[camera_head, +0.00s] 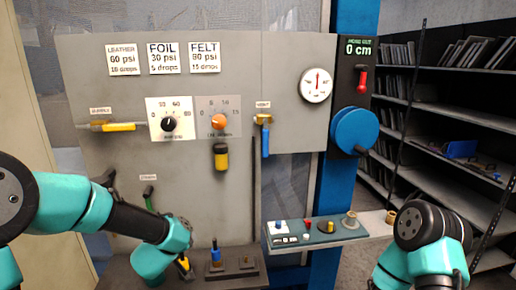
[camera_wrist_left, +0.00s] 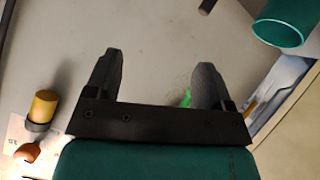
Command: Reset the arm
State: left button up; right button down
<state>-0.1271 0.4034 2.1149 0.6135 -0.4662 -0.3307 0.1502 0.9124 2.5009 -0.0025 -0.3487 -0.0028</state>
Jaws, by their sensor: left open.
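My left arm reaches in from the left in the head view, bent low in front of the grey panel (camera_head: 225,195). Its fingers cannot be made out there. In the left wrist view my left gripper (camera_wrist_left: 152,78) is open, with two dark fingers wide apart and nothing between them. A green handle (camera_wrist_left: 187,98) shows partly behind the right finger. It appears to be the green lever (camera_head: 149,197) of the panel. My right arm is folded at the lower right of the head view, and its gripper is not in view.
The panel carries a black dial knob (camera_head: 169,124), an orange knob (camera_head: 219,121), a yellow cylinder (camera_head: 221,158), a blue handle (camera_head: 265,142) and a gauge (camera_head: 316,85). A blue wheel (camera_head: 354,130) and control tray (camera_head: 317,231) are right of it. Shelves (camera_head: 450,140) stand at right.

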pick_arm(q)
jog(key=s+f+m+g+h, duration=0.15)
jog(key=s+f, duration=0.25)
jog(key=f, duration=0.6)
jog(key=s+f+g, duration=0.3)
jog(key=s+f, duration=0.2)
jog(key=f, duration=0.4)
jog(key=s+d+f+m+g+h, duration=0.1)
jog(key=s+f+g, duration=0.5)
jog(key=s+f, duration=0.7)
jog(key=s+d+h, duration=0.1)
jog(key=s, duration=0.2)
jog(key=shift+s+f+m, duration=0.3)
jog(key=shift+s+m, duration=0.05)
